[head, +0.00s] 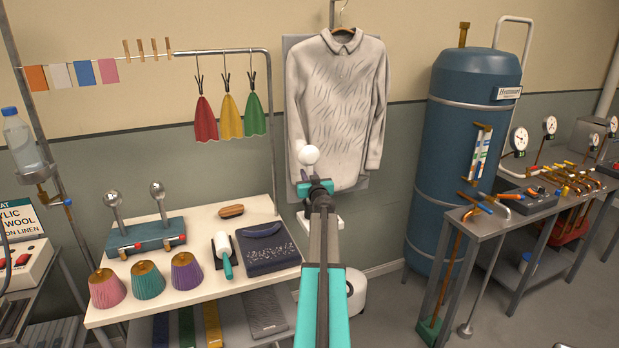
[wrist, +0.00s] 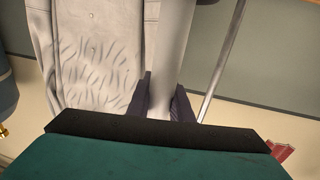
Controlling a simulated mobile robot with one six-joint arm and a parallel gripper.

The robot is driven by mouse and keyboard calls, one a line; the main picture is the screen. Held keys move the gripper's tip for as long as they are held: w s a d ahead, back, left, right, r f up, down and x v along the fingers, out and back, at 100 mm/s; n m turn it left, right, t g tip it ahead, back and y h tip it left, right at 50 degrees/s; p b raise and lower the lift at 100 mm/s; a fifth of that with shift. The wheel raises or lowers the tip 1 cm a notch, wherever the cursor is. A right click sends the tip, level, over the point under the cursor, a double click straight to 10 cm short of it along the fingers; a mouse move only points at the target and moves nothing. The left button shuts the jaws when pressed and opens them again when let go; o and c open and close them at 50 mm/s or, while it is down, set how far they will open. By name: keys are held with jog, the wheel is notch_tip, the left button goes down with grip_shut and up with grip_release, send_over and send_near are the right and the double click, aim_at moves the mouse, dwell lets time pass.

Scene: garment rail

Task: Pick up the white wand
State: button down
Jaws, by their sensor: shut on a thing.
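The white wand shows in the head view as a round white end (head: 309,154) just above my gripper (head: 316,188), in front of the grey shirt. In the wrist view a pale shaft (wrist: 173,60) runs between the two dark fingers of my gripper (wrist: 165,103). My gripper is shut on the wand. My arm and jaws hide part of the wand in the head view. A white piece (head: 332,222) shows behind my arm lower down; I cannot tell whether it belongs to the wand.
The shirt (head: 345,105) hangs on the wall close behind my gripper. A blue tank (head: 455,150) and metal bench (head: 475,228) stand right. Floor between is mostly clear.

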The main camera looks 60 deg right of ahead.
notch_tip(320, 180, up, 9)
jog(key=p, duration=0.3)
dwell(0.7)
notch_tip(320, 180, up, 9)
jog(key=p, duration=0.7)
send_over(308, 152)
jog(key=s+d+x, duration=0.1)
jog(key=x, duration=0.4)
jog(key=shift+a, duration=0.25)
dwell(0.6)
